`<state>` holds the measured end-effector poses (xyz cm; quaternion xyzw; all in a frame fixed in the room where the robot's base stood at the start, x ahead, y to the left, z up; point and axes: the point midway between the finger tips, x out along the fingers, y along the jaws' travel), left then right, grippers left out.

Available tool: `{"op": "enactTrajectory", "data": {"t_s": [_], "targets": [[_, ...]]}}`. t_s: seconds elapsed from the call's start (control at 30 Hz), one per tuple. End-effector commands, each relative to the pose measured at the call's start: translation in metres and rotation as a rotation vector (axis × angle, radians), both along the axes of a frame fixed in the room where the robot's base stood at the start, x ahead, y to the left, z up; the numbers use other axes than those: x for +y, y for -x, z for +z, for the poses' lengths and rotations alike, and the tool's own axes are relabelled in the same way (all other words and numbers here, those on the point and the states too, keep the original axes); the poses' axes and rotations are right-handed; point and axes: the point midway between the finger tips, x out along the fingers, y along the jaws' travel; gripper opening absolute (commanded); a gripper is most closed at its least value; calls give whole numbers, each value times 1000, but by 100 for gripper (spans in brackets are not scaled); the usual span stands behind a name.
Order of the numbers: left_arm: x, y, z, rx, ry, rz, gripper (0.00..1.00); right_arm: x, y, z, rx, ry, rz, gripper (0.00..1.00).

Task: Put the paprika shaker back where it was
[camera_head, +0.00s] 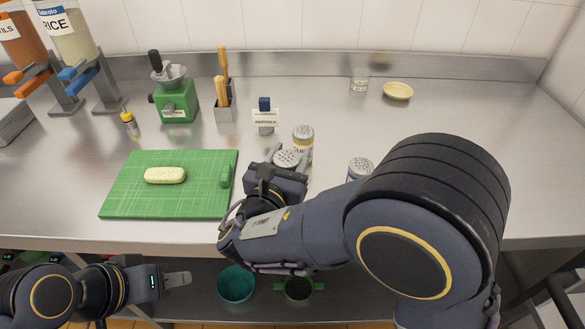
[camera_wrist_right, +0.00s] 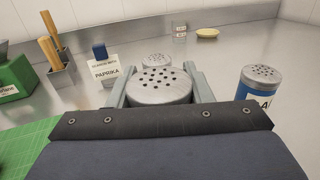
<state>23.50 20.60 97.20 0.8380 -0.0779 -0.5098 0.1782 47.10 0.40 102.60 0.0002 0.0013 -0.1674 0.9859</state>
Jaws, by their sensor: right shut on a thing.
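My right gripper (camera_head: 287,160) is shut on a shaker with a perforated metal lid (camera_wrist_right: 160,87), taken as the paprika shaker. Its label and base are hidden by the gripper, so I cannot tell whether it touches the counter. A white card marked PAPRIKA (camera_wrist_right: 106,72) stands behind it to the left, with a blue block on top; it also shows in the head view (camera_head: 265,118). Another shaker (camera_head: 303,140) stands just behind the held one. My left gripper (camera_head: 182,279) is low at the left, below the counter's front edge; its finger gap is not clear.
A blue-labelled shaker (camera_wrist_right: 258,88) stands to the right. A green cutting board (camera_head: 140,203) with a pale loaf-shaped item (camera_head: 165,175) lies left. A green grinder (camera_head: 177,103) and utensil holder (camera_head: 223,108) stand behind. The counter (camera_head: 450,115) is clear at the back right.

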Motion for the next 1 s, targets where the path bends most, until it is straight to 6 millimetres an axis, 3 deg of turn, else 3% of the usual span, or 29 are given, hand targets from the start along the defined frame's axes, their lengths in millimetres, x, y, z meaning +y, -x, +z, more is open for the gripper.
{"op": "enactTrajectory", "data": {"t_s": [0.33,0.77,0.8,0.93,1.0], "targets": [[0,0,-4,0,0,0,36,-6,-8,-39,1,4,0,21],[0,0,-8,0,0,0,36,-6,-8,-47,0,0,0,21],[0,0,-7,0,0,0,36,-6,-8,-46,0,0,0,48],[0,0,-6,0,0,0,36,-6,-8,-45,1,0,0,65],[0,0,-6,0,0,0,36,-6,-8,-45,0,0,0,68]]}}
